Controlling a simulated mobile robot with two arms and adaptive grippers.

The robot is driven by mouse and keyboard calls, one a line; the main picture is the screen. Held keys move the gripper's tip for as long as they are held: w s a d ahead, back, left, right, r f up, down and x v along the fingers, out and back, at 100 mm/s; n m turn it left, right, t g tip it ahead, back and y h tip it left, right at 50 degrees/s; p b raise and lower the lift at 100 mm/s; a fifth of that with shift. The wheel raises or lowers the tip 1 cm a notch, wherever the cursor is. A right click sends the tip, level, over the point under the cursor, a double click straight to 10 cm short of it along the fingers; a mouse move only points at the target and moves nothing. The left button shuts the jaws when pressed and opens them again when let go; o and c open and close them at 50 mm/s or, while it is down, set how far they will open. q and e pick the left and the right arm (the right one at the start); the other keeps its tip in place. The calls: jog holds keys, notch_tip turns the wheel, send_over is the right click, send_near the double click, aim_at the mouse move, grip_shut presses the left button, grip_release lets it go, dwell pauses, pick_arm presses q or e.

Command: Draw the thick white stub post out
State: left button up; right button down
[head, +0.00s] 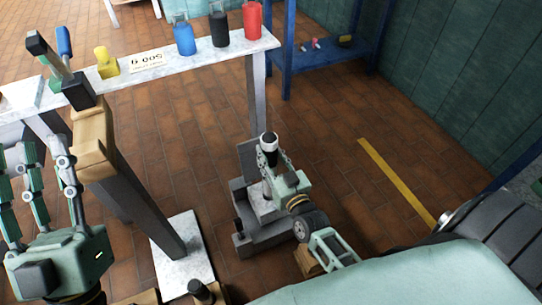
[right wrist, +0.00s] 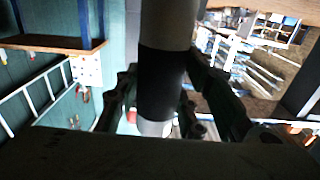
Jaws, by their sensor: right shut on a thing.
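The thick white stub post (head: 268,143) with a black band stands roughly upright in the middle of the head view. My right gripper (head: 270,178) is shut on it, below its top. In the right wrist view the post (right wrist: 165,85) runs down between the fingers, its black band at their level. The grey stepped stand (head: 262,236) with a pale block is below the gripper. The gripper hides the post's lower end, so I cannot tell whether it sits in the stand. My left gripper (head: 45,165) is open and empty at the left.
A white bench (head: 190,58) at the back holds blue, black and red containers, a yellow piece and a sign. A wooden-topped dark post (head: 150,215) stands between my left gripper and the stand. Open tiled floor lies right of the stand.

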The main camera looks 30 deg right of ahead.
pick_arm(q)
jog(key=shift+w+d+f+g+y, duration=0.1)
jog(key=shift+w+f+g+y, duration=0.1)
jog(key=shift+w+f+g, duration=0.3)
jog(key=shift+w+d+f+g+y, duration=0.1)
jog(key=shift+w+f+g+y, duration=0.15)
jog(key=shift+f, duration=0.35)
jog(key=shift+c, duration=0.2)
